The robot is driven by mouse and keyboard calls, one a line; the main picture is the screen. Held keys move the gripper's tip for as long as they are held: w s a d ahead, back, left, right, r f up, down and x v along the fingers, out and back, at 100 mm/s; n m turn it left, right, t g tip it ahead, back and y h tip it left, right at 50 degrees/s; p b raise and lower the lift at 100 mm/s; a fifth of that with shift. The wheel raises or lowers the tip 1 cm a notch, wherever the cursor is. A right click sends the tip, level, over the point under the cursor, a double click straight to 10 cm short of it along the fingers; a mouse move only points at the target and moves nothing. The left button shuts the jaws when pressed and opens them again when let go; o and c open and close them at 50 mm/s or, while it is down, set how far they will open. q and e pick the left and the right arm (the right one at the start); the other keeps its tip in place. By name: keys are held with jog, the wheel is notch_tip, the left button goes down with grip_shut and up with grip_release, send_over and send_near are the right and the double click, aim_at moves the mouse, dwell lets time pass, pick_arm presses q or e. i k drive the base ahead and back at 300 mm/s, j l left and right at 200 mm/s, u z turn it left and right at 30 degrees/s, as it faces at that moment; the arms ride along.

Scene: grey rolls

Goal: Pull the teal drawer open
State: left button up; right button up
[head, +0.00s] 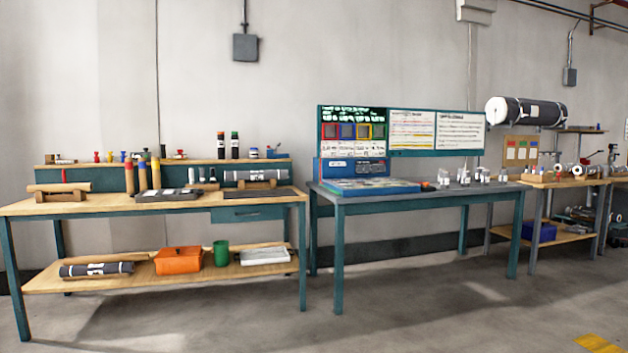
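The teal drawer (248,214) hangs under the right part of the wooden top of the left workbench (100,207). Its front looks flush under the top, so it appears shut. A small handle shows as a thin mark on the drawer front, too small to make out well. Neither of my grippers is in the head view, and nothing touches the drawer.
An orange box (178,261), a green cup (221,253), a white tray (265,257) and a dark roll (97,269) lie on the lower shelf. A teal table (420,199) stands to the right. The floor (240,325) in front is clear.

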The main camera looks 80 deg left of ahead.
aim_at(246, 206)
jog(key=j+u, duration=0.2)
jog(key=u, duration=0.25)
jog(key=j+u, duration=0.25)
jog(key=u, duration=0.15)
jog(key=j+u, duration=0.2)
jog(key=u, duration=0.25)
jog(key=j+u, duration=0.25)
jog(key=u, duration=0.15)
jog(key=i+j+u, duration=0.1)
jog(key=u, duration=0.35)
jog(key=i+j+u, duration=0.1)
jog(key=u, duration=0.3)
jog(key=i+j+u, duration=0.2)
jog(key=i+j, duration=0.15)
jog(key=i+j+u, duration=0.2)
jog(key=i, duration=0.3)
jog(key=i+j+u, duration=0.2)
jog(key=i+j, duration=0.15)
jog(key=i+j+u, duration=0.2)
jog(key=i, duration=0.35)
jog(key=i+j, duration=0.1)
jog(key=i, duration=0.5)
